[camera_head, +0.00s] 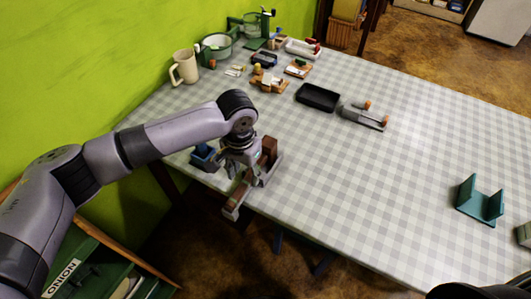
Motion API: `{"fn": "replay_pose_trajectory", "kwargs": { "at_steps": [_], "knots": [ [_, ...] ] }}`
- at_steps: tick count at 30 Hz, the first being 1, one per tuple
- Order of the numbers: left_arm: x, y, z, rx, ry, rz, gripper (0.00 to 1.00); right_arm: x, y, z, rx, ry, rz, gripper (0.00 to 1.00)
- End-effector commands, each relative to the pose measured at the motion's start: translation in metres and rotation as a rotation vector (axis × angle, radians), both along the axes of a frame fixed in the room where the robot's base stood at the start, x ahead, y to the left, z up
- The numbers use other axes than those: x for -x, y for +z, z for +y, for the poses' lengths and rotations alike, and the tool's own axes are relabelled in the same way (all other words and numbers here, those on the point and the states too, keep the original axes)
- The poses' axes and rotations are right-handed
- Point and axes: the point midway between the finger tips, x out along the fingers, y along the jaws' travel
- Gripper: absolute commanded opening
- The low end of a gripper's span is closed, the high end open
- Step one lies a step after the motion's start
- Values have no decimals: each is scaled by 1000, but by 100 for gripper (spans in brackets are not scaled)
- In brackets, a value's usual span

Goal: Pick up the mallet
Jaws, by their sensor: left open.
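My left gripper (240,172) is open, pointing down over the near left edge of the checked table. A reddish-brown wooden block (269,148), which looks like the head of the mallet, stands just right of it. A long grey-brown piece (236,204) runs from beside the block toward the table edge, below the fingers. I cannot tell whether it belongs to the mallet. My wrist and fingers hide part of this area, and contact is unclear. My right gripper is not in view.
A blue container (205,158) stands left of my gripper. A black tray (318,97) and a grey tool with orange knobs (365,115) lie farther back. A cream mug (184,68) and small items crowd the back left. A teal holder (480,202) stands right. The table's middle is clear.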

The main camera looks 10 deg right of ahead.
Motion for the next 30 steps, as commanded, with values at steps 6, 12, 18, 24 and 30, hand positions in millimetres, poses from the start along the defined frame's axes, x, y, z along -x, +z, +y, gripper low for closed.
{"fn": "replay_pose_trajectory", "kwargs": {
  "at_steps": [6, 12, 18, 24, 30],
  "knots": [
    [-2, -32, -5, -3, 0, 3, 43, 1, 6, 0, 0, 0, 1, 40],
    [-3, -47, -5, 1, 0, -2, 43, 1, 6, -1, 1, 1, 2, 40],
    [-3, -47, -5, 1, 0, -2, 43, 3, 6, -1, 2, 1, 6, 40],
    [-3, -47, -5, 1, 0, -2, 29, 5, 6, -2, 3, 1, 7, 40],
    [-3, -47, -5, 1, 1, -2, 16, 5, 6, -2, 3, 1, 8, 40]
  ]
}}
